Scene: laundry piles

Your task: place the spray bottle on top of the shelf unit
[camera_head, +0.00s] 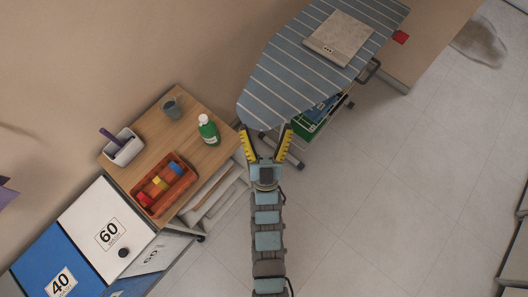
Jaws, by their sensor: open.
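My gripper (266,128) is open and empty, with its yellow-striped fingers spread at the near tip of the ironing board. A green bottle with a white cap (208,130) stands on the wooden top of a low unit (181,134), left of my gripper and apart from it. I cannot tell whether it is the spray bottle, as no trigger is clear from above. The low unit has pale shelves or drawers (213,190) on its right side and seems to be the shelf unit.
On the wooden top are a grey mug (171,107), a white bin (123,147) and an orange-brown crate (162,185) with coloured items. The striped ironing board (290,70) bears a grey panel (340,38). Hampers (107,226) stand lower left. The floor (400,190) at right is clear.

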